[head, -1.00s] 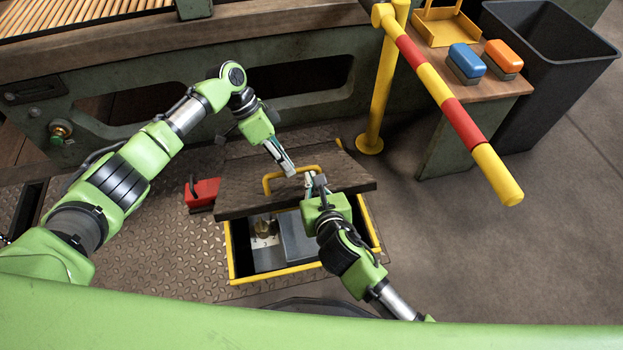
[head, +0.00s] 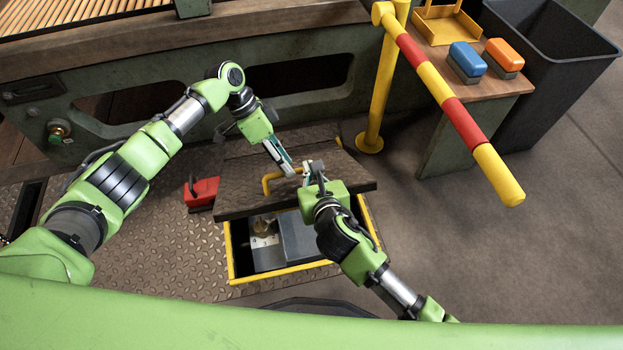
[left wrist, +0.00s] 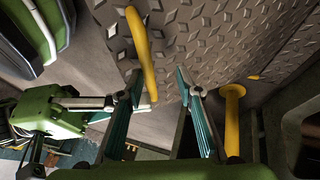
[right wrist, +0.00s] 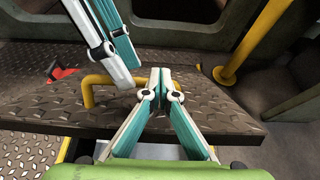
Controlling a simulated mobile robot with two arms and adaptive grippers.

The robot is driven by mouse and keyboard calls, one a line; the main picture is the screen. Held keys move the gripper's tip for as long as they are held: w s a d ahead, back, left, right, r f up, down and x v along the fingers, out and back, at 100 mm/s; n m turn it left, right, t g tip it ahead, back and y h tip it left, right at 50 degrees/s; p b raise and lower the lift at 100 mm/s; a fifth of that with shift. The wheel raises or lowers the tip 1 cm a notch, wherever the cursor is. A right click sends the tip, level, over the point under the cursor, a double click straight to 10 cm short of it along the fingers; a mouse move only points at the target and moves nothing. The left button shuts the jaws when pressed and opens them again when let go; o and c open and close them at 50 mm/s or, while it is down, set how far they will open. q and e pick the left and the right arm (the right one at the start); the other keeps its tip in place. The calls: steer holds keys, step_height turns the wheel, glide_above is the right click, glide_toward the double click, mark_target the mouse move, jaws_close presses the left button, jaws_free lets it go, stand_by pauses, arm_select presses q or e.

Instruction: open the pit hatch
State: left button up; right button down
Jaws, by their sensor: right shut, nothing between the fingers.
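The pit hatch (head: 240,200) is a dark diamond-plate lid with a yellow handle (head: 267,183). The lid is raised and covers only the far part of the yellow-rimmed pit (head: 232,262). My left gripper (head: 290,170) is open beside the handle. In the left wrist view its fingers (left wrist: 165,95) are apart, with the handle (left wrist: 146,55) close to the left finger; contact is unclear. My right gripper (head: 315,166) is shut and empty, just over the lid to the right of the handle. In the right wrist view its tips (right wrist: 160,75) meet in front of the lid (right wrist: 215,105).
A red object (head: 202,192) stands left of the hatch. A yellow post (head: 375,110) and a striped red-yellow bar (head: 450,105) stand to the right. A small table (head: 500,90) holds a blue block (head: 465,60) and an orange block (head: 503,57). A black bin (head: 555,70) stands beyond.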

arm_select(q)
steer(key=shift+w+a+f, duration=0.1)
steer(key=shift+a+f, duration=0.05)
steer(key=shift+f, duration=0.05)
arm_select(e)
steer(key=shift+f, duration=0.25)
arm_select(q)
steer(key=shift+r, duration=0.2)
